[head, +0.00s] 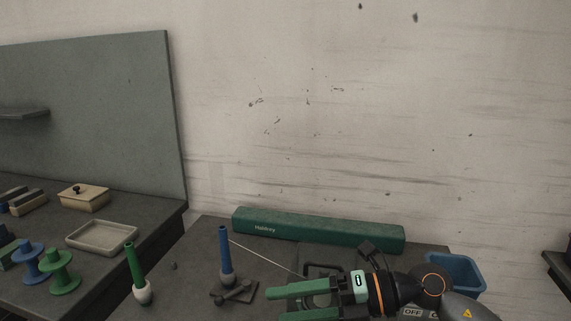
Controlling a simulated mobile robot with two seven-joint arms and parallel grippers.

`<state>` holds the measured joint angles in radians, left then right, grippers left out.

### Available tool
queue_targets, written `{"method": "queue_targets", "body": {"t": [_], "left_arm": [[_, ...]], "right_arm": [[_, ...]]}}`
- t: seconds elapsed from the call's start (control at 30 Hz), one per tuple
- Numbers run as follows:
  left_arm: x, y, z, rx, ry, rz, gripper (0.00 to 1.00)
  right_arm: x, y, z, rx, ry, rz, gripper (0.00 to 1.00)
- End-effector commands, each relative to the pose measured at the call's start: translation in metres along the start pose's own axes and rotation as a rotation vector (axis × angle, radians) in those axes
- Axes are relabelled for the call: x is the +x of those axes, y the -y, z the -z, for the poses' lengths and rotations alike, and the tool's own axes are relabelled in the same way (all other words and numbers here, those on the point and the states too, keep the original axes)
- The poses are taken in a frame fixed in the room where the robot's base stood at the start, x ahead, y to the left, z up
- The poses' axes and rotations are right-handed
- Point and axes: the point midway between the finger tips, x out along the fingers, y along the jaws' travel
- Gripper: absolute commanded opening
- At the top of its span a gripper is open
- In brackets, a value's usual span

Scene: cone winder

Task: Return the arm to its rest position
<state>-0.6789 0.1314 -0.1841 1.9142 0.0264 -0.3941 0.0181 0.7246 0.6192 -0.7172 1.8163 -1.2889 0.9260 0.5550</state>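My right gripper (274,306) reaches in from the lower right, over the front of the cone winder. Its two green fingers point left and are spread apart, with no object visible between their tips. A dark winder part shows behind and between the fingers. The blue cone (225,252) stands upright on the winder, to the left of the gripper and apart from it. A thin thread (265,257) runs from the cone's top down to the right, to a dark frame behind the gripper. My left gripper is not in view.
A long green housing (320,232) lies along the back of the winder table. A blue bin (455,271) stands at right, behind my arm. A green cone (135,270) with a pale base stands at left. The left bench holds a tray (101,250), a lidded box (84,201) and spools (61,274).

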Motion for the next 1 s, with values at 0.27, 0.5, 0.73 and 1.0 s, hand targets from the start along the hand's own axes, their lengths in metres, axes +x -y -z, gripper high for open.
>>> {"method": "queue_targets", "body": {"t": [0.27,0.5,0.73,1.0], "left_arm": [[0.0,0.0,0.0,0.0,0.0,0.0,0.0],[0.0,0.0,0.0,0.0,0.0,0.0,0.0],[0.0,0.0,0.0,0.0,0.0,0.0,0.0],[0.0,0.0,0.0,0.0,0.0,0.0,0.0]], "right_arm": [[-0.02,-0.071,-0.025,0.306,0.371,-0.611,0.78],[-0.091,-0.023,-0.061,0.745,0.824,-0.881,0.78],[-0.143,0.1,-0.035,1.266,1.272,-0.853,0.78],[-0.157,0.219,0.08,1.833,1.618,-0.519,0.78]]}}
